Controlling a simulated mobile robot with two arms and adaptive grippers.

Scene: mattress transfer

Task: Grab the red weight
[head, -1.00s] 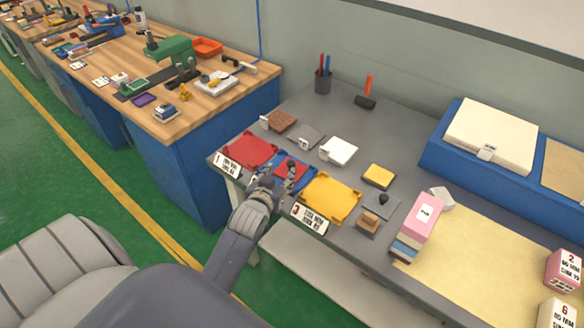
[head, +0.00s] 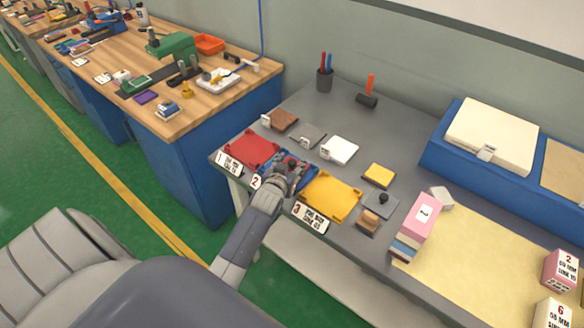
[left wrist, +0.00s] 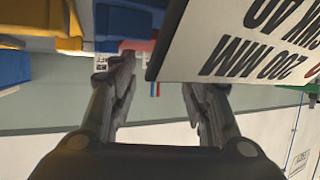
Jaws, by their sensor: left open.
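My left gripper (head: 289,170) is over the blue tray (head: 310,182), between the red tray (head: 252,148) and the yellow tray (head: 332,196). Its two fingers also show in the left wrist view (left wrist: 160,95), spread apart with nothing clearly held between them. The red weight is hidden or too small to make out behind the gripper in the head view now. In the left wrist view a small red patch (left wrist: 137,45) lies beyond the fingers; I cannot tell what it is. My right gripper is not in view.
A white label plate (left wrist: 250,45) stands very close to the fingers in the left wrist view. A yellow block (head: 379,174), a grey plate with a black knob (head: 381,202) and a pink block stack (head: 420,222) stand to the right.

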